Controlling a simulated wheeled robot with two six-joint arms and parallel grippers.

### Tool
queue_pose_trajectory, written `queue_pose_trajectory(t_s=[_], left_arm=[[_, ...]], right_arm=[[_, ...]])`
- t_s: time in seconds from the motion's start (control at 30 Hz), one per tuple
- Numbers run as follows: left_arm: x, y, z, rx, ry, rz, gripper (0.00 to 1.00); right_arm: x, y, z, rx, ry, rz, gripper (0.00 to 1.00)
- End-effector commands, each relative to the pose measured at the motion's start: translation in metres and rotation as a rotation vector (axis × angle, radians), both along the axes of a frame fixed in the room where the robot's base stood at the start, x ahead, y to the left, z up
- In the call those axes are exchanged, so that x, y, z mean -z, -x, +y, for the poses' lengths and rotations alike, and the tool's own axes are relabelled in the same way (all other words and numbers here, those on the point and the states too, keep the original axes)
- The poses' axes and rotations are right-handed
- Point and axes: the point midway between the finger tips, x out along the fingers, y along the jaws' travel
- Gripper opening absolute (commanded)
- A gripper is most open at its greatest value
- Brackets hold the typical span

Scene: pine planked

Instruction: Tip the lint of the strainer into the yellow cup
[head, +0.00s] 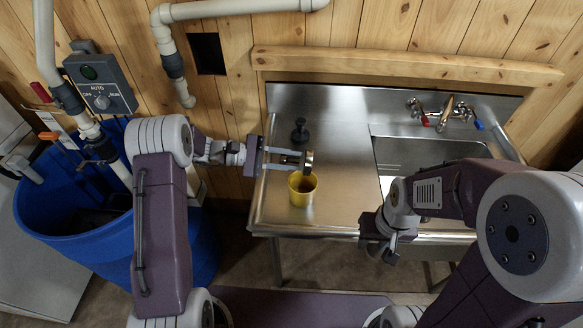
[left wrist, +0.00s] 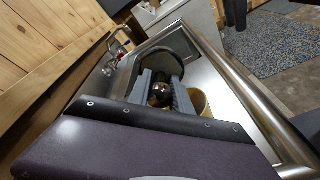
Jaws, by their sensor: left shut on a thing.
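The yellow cup (head: 302,197) stands upright on the left drainboard of the steel sink unit; its rim and side also show in the left wrist view (left wrist: 201,104). My left gripper (head: 294,161) is shut on the strainer (head: 308,161), a small metallic piece, just above and behind the cup's rim. In the left wrist view the strainer (left wrist: 159,94) sits between the two grey fingers, dark with a shiny brownish part. I cannot make out lint in it. My right gripper (head: 383,248) hangs in front of the sink's front edge, apart from the cup; its fingers are unclear.
A black stopper-like object (head: 300,131) stands behind the cup on the drainboard (head: 342,165). The sink basin (head: 420,152) and taps (head: 440,112) are to the right. A large blue barrel (head: 75,225) and pipes stand to the left. The drainboard right of the cup is clear.

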Motion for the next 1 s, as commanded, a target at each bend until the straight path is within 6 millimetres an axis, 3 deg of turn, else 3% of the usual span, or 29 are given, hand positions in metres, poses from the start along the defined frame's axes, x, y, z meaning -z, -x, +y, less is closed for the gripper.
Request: queue_pose_trajectory(t_s=[0.03,0.5,0.7,1.0], left_arm=[[0.011,0.000,0.001,-0.001,0.035,0.002,0.00],[0.023,0.000,-0.002,0.001,0.415,0.002,0.00],[0.022,0.000,-0.003,0.000,0.520,0.001,0.00],[0.019,0.000,-0.003,0.000,0.546,0.000,0.00]], right_arm=[[0.016,0.000,0.000,0.000,0.000,0.000,0.36],[0.081,0.000,0.000,0.000,0.000,0.000,0.36],[0.093,0.000,0.000,0.000,0.000,0.000,0.36],[0.094,0.000,0.000,0.000,0.000,0.000,0.36]])
